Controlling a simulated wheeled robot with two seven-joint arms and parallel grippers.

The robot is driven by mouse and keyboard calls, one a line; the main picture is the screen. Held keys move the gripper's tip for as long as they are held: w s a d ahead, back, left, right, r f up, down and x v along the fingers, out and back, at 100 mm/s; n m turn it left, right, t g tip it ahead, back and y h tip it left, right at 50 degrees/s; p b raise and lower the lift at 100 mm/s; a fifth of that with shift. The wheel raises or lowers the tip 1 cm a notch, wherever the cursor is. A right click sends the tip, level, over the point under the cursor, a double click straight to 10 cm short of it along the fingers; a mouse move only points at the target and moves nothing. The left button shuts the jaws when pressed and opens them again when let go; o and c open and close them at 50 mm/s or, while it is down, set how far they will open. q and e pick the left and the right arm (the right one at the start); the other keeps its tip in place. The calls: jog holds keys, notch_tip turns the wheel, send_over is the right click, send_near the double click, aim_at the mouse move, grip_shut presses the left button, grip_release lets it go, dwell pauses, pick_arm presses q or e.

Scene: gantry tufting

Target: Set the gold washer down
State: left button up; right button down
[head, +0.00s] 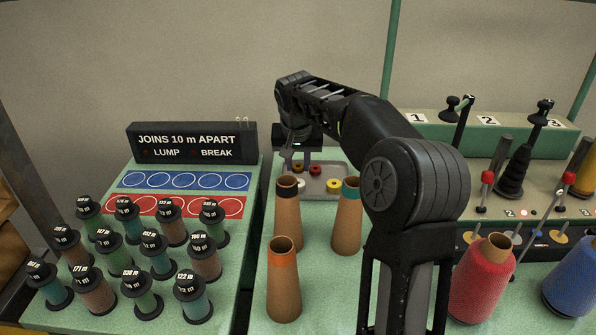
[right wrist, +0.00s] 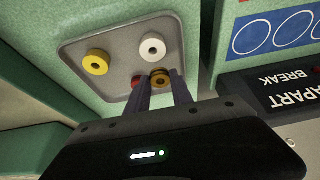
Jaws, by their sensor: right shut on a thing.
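My right gripper (right wrist: 161,84) is shut on the gold washer (right wrist: 160,79), which shows between its fingertips at the near edge of a grey tray (right wrist: 115,50). I cannot tell whether the washer touches the tray. In the head view my right gripper (head: 292,155) reaches down over the left end of the tray (head: 340,171). A yellow washer (right wrist: 96,62), a white washer (right wrist: 152,47) and a red washer (right wrist: 137,82) lie in the tray; the red one is partly hidden by a finger. My left gripper is not in view.
Three cardboard cones (head: 283,285) stand in front of the tray. A board with several labelled spools (head: 124,255) and a dark sign (head: 192,144) are at the left. Red yarn (head: 482,280) and a numbered rack (head: 450,133) are at the right.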

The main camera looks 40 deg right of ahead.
jog(key=shift+f, duration=1.3)
jog(key=shift+f, duration=0.1)
jog(key=c, duration=1.1)
grip_release()
jog(key=v, duration=1.2)
jog(key=shift+w, duration=0.1)
jog(key=shift+d, duration=0.1)
